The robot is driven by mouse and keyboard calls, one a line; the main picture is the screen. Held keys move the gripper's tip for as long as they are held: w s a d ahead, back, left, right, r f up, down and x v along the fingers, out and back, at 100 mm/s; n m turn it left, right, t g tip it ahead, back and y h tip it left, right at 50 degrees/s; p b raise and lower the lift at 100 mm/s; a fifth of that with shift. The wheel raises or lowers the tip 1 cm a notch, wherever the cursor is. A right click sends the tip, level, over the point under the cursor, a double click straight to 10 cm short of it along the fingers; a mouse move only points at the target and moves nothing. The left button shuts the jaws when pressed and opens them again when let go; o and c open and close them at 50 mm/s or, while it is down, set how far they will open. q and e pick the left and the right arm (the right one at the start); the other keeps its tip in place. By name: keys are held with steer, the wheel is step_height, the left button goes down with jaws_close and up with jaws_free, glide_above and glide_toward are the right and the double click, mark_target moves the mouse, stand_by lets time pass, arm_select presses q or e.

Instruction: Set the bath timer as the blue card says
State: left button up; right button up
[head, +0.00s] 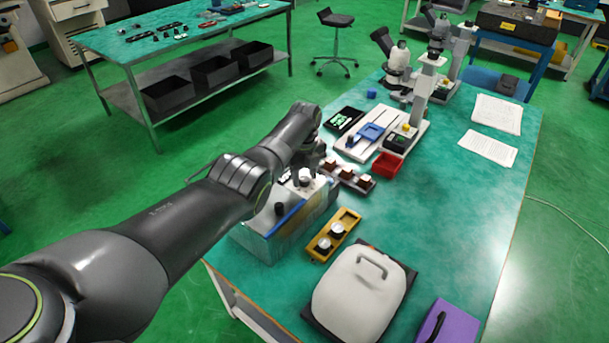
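A box-shaped unit with a pale top (318,187), probably the bath, stands at the table's left edge. A dark knob (280,209) and a small light round knob (305,177) show on it. A blue strip (288,217) runs along its top; I cannot tell whether this is the blue card, and no card can be read. My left gripper (311,168) is over the unit's far end, close above the light knob. Its fingers are small, dark and partly hidden by my arm, so contact and opening are unclear. My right gripper is out of view.
A yellow tray with round pieces (349,217) and a white-lidded case (350,300) are nearer. Beyond the unit are a brown-block rack (348,178), a red bin (387,165) and microscopes (398,62). Papers (488,148) lie right. The table's right middle (460,210) is clear.

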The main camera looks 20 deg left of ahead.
mark_target(305, 178)
arm_select(q)
steer(key=shift+o, duration=0.2)
step_height(305, 178, up, 6)
steer(key=shift+f+p, duration=0.25)
steer(key=shift+p, duration=0.05)
step_height(305, 178, up, 12)
steer(key=b, duration=0.2)
steer(key=shift+f, duration=0.15)
